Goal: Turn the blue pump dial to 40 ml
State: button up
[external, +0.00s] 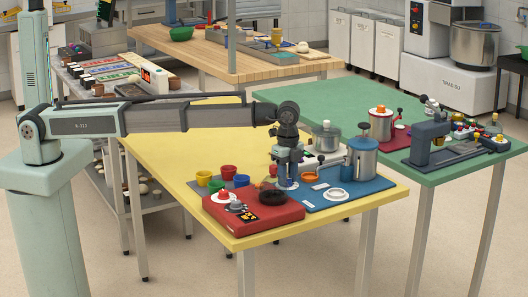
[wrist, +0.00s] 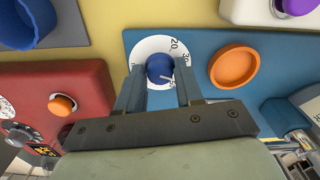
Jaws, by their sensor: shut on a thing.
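The blue pump dial (wrist: 159,67) is a round blue knob on a white scale disc (wrist: 147,46), set on a blue base (wrist: 205,42). The scale shows 20 at the upper right and what looks like 30 at the right; other marks are hidden by my fingers. A white pointer line on the knob runs to the lower right. My gripper (wrist: 159,76) has one finger on each side of the knob and is shut on it. In the external view my gripper (external: 287,181) points down at the left part of the blue base (external: 322,203) and hides the knob.
An orange dish (external: 310,177) lies right of the dial. A blue-and-steel pot (external: 362,160) and a white ring (external: 336,195) share the base. A red unit with knobs (external: 270,218) stands close at the left. Coloured cups, including a red one (external: 229,172), stand behind it.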

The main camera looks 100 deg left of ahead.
jog(key=o, duration=1)
jog(key=shift+r, duration=0.1)
notch_tip(320, 180, up, 14)
jog(key=shift+f, duration=0.15)
